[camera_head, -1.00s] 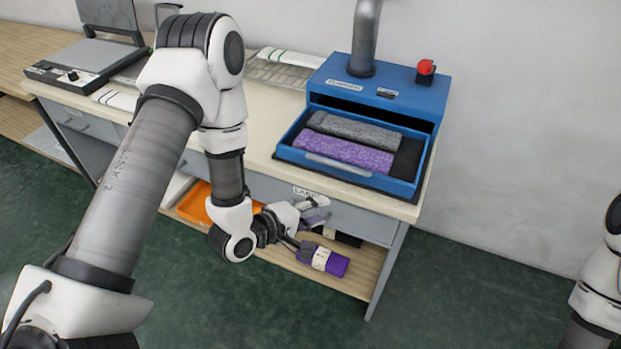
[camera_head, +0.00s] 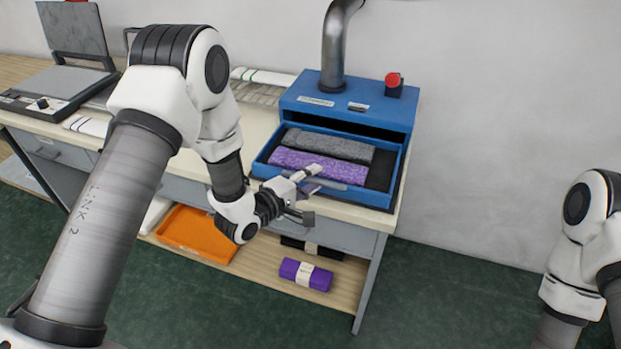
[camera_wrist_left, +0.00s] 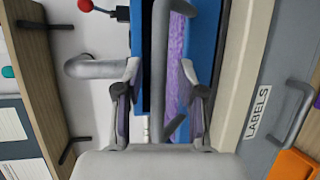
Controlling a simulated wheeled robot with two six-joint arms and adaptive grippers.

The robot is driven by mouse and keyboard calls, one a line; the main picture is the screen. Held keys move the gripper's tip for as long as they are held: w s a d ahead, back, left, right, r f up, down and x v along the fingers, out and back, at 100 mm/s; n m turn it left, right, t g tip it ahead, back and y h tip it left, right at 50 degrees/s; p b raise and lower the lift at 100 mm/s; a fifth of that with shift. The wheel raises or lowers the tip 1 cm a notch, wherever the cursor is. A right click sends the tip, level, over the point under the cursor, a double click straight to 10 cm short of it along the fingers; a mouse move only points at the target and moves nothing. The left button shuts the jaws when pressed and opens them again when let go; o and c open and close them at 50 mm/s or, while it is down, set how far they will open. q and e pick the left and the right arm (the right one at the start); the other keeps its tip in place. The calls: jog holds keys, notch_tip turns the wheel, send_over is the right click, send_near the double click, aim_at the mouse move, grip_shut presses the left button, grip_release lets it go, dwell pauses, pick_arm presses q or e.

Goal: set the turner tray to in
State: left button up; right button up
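The turner tray (camera_head: 262,165) is a blue drawer, pulled out of the front of a blue machine (camera_head: 345,108). In it lie a grey rolled piece (camera_head: 330,146) and a purple one (camera_head: 300,161). The tray has a grey bar handle on its front, partly hidden by my gripper in the head view. My left gripper (camera_head: 310,192) is at the tray's front, fingers spread. In the left wrist view the handle (camera_wrist_left: 160,50) runs between the two open fingers (camera_wrist_left: 160,98), with gaps visible on both sides. My right gripper is out of view.
A red button (camera_head: 393,80) and a grey pipe (camera_head: 338,50) are on top of the machine. Under the desk, an orange tray (camera_head: 198,234) and a purple banded bundle (camera_head: 305,275) lie on the shelf. A flat press (camera_head: 60,85) stands at left.

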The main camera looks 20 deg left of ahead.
pick_arm(q)
jog(key=shift+r, duration=0.1)
grip_shut()
